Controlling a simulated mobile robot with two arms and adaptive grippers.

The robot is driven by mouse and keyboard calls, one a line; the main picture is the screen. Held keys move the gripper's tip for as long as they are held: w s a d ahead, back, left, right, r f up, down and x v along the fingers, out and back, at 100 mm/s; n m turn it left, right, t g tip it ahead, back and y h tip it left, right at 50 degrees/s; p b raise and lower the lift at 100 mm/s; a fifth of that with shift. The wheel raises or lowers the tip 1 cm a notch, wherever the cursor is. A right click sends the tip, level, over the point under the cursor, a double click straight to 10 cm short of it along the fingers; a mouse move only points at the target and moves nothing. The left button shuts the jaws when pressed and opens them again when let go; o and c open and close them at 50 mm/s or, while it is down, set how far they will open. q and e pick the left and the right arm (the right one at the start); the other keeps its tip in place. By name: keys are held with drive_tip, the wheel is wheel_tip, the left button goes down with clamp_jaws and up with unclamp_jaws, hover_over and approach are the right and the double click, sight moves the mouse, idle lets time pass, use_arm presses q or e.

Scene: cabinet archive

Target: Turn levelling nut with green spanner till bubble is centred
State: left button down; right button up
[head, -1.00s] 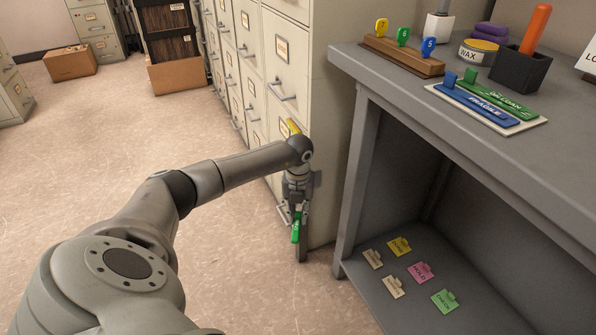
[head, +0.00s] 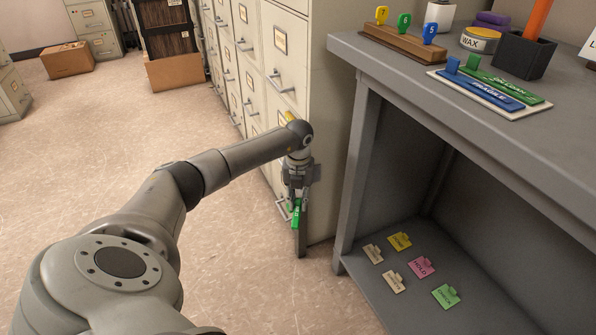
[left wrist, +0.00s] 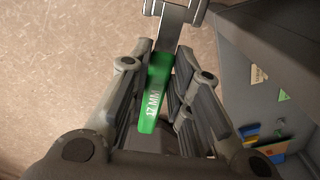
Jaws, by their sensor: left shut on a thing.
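My left gripper (head: 296,197) is low beside the front corner of the end filing cabinet (head: 330,120). It is shut on the green spanner (head: 296,214). In the left wrist view the spanner's green handle (left wrist: 155,95), marked 17 MM, lies between the fingers (left wrist: 160,85). Its grey metal end (left wrist: 175,14) points to the top of that picture. The levelling nut cannot be made out. A small yellow thing (head: 290,117) shows behind my left wrist, partly hidden; I cannot tell whether it holds the bubble. My right gripper is not in view.
A grey workbench (head: 345,190) stands close on the right, with coloured tags on its lower shelf (head: 375,290). On top are a numbered key rack (head: 405,38), a wax tin (head: 480,40) and a dark pen holder (head: 523,57). Open floor (head: 90,170) lies to the left.

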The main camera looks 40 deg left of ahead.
use_arm(q)
drive_tip(key=shift+w+a+b, duration=0.5)
drive_tip(key=shift+w+b, duration=0.2)
drive_tip(key=shift+s+a+m, duration=0.2)
drive_tip(key=shift+a+m, duration=0.7)
drive_tip(key=shift+m, duration=0.65)
drive_tip(key=shift+s+a+m, duration=0.15)
drive_tip(key=shift+a+m, duration=0.75)
drive_tip(key=shift+m, duration=0.7)
drive_tip(key=shift+s+a+m, duration=0.2)
drive_tip(key=shift+a+m, duration=0.7)
drive_tip(key=shift+m, duration=0.65)
drive_tip(key=shift+d+n+p, duration=0.2)
drive_tip(key=shift+n+p, duration=0.1)
drive_tip(key=shift+p, duration=0.1)
drive_tip(key=shift+d, duration=0.1)
